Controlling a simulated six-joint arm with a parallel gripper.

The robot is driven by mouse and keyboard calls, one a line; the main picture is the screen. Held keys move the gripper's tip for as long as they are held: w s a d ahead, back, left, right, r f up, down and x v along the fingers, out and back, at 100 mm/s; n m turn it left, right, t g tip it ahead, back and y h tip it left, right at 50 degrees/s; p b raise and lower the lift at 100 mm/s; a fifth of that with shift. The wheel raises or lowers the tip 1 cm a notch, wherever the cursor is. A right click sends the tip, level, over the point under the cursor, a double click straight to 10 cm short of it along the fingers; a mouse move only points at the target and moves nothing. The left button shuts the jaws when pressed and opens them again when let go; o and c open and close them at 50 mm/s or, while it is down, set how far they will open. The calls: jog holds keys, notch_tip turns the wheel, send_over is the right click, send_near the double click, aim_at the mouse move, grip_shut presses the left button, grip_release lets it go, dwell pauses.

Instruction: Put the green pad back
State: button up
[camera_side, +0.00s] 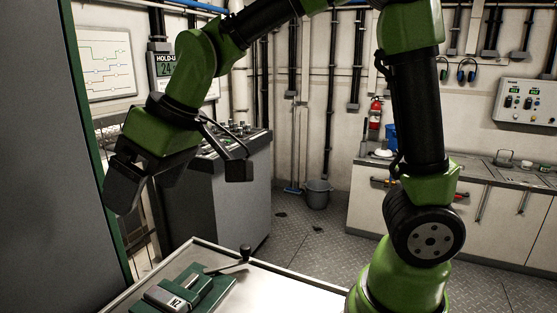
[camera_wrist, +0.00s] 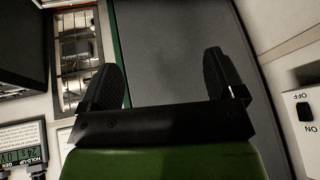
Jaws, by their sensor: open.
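A green pad-like base (camera_side: 212,290) lies on the pale tabletop at the bottom of the side view. A grey metal block marked "NZ" (camera_side: 172,296) rests on it, and the frame edge cuts off part of both. I cannot tell whether this green piece is the task's pad. My gripper (camera_side: 125,185) is up at the left, well above the table and close to the big grey panel in the picture. In the wrist view my gripper (camera_wrist: 165,75) has its two dark fingers wide apart with nothing between them. No pad shows in the wrist view.
A tall grey panel with a green edge (camera_side: 50,150) fills the left. A black-knobbed lever (camera_side: 245,254) stands on the table (camera_side: 290,290). A control console (camera_side: 215,190) is behind. An ON/OFF switch (camera_wrist: 303,110) shows at the right of the wrist view.

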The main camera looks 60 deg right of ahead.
jog(key=s+d+r+m, duration=0.1)
jog(key=s+d+m, duration=0.1)
jog(key=s, duration=0.3)
jog(key=s+d+m+t, duration=0.1)
jog(key=s+d+m, duration=0.1)
jog(key=s, duration=0.4)
jog(key=s+d+r+m+t+h, duration=0.1)
jog(key=s+d+m, duration=0.2)
jog(key=s, duration=0.2)
jog(key=shift+s+d+r, duration=0.3)
jog(key=shift+d+r, duration=0.05)
jog(key=shift+d, duration=0.05)
jog(key=shift+c, duration=0.4)
